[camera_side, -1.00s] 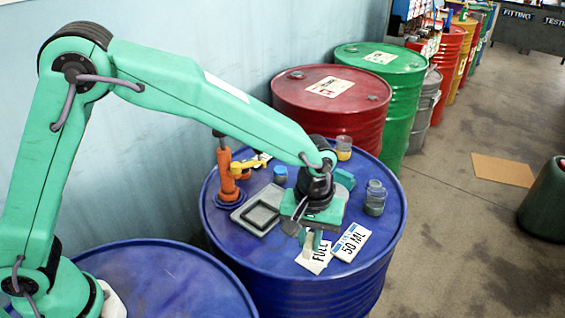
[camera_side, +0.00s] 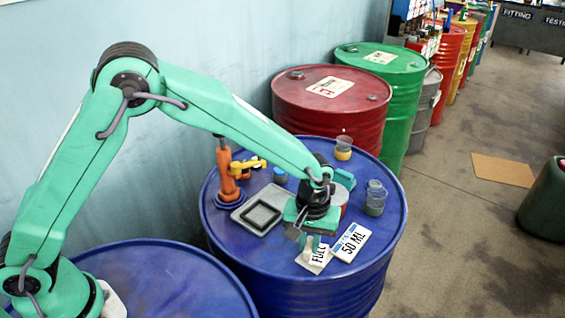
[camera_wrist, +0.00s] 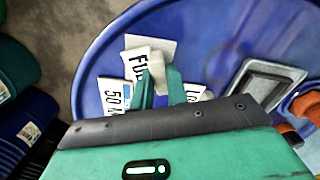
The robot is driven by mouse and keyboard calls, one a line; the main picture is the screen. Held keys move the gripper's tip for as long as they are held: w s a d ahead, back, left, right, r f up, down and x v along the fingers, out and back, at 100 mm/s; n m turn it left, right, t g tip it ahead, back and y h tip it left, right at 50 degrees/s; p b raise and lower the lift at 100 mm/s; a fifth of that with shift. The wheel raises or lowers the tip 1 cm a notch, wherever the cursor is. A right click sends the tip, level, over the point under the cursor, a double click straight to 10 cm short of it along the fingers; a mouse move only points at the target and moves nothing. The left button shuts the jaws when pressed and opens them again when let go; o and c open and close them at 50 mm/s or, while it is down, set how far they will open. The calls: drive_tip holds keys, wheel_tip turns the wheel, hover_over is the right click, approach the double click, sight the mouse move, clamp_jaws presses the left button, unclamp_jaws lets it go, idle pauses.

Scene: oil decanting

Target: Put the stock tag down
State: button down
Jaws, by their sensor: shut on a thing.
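The stock tag (camera_side: 319,254), a white card reading FULL, is at the front of the blue drum top, over a pale plate (camera_side: 307,266). It also shows in the wrist view (camera_wrist: 135,64), partly hidden by my fingers. My gripper (camera_side: 309,242) is low over the tag's left side. In the wrist view my gripper (camera_wrist: 158,76) is shut on a pale upright piece that appears to be part of the tag. I cannot tell whether the tag touches the plate.
A 50 ML card (camera_side: 351,242) lies close on the right. A grey tray (camera_side: 259,216) lies on the left, with an orange stand (camera_side: 227,175) behind it. A glass jar (camera_side: 375,198) stands at the right and another jar (camera_side: 343,148) at the back.

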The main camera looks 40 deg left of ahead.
sight(309, 244)
drive_tip(key=shift+f, duration=0.25)
drive_tip(key=c, duration=1.4)
unclamp_jaws()
drive_tip(key=shift+r, duration=0.1)
wheel_tip(309, 244, up, 12)
drive_tip(key=shift+r, duration=0.1)
